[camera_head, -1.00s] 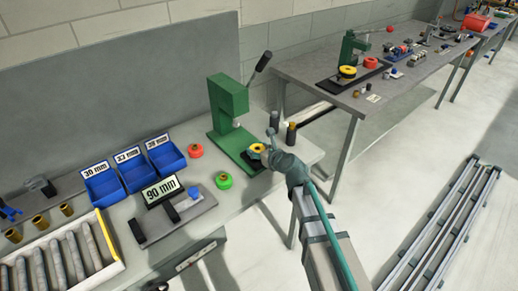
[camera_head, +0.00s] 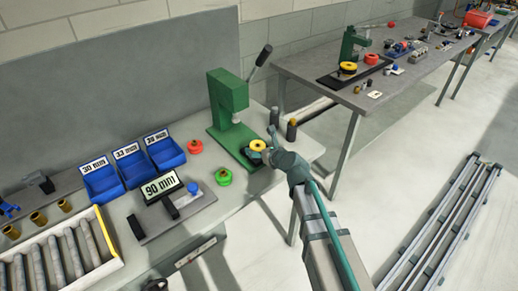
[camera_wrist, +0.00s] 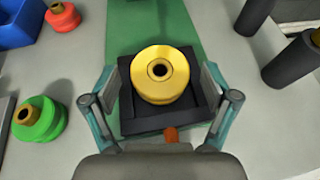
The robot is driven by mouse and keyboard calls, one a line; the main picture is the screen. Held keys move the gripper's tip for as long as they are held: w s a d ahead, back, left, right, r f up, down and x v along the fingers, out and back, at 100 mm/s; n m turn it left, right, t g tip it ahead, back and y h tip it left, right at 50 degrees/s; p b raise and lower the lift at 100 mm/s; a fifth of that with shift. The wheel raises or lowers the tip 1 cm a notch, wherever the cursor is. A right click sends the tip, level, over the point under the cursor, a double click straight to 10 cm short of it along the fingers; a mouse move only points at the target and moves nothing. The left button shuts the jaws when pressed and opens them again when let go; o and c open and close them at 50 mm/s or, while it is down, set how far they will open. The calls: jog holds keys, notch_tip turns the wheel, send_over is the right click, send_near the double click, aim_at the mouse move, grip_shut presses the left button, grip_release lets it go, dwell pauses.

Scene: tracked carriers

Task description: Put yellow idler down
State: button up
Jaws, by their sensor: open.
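The yellow idler (camera_wrist: 160,74) sits in a dark square holder (camera_wrist: 128,112) on the green base of the press (camera_head: 228,104). It also shows in the head view (camera_head: 257,146), partly beside my gripper. My gripper (camera_wrist: 161,100) is open, with one finger on each side of the holder and idler. In the wrist view gaps show between the fingers and the idler. An orange-brown peg end (camera_wrist: 171,135) shows at the near edge of the holder.
A green idler (camera_wrist: 38,118) and a red idler (camera_wrist: 62,16) stand to the left. Dark cylinders (camera_wrist: 292,62) stand to the right. Blue bins (camera_head: 166,153) and a 90 mm sign (camera_head: 162,187) are further left. A second bench (camera_head: 420,72) stands at the back right.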

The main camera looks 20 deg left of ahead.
jog(key=b+v, duration=0.1)
jog(key=v, duration=0.8)
jog(key=shift+d+r, duration=0.15)
jog(key=shift+d, duration=0.05)
jog(key=shift+o, duration=0.4)
jog(key=shift+s+d+r, duration=0.2)
jog(key=shift+s+d, duration=0.1)
jog(key=shift+a, duration=0.1)
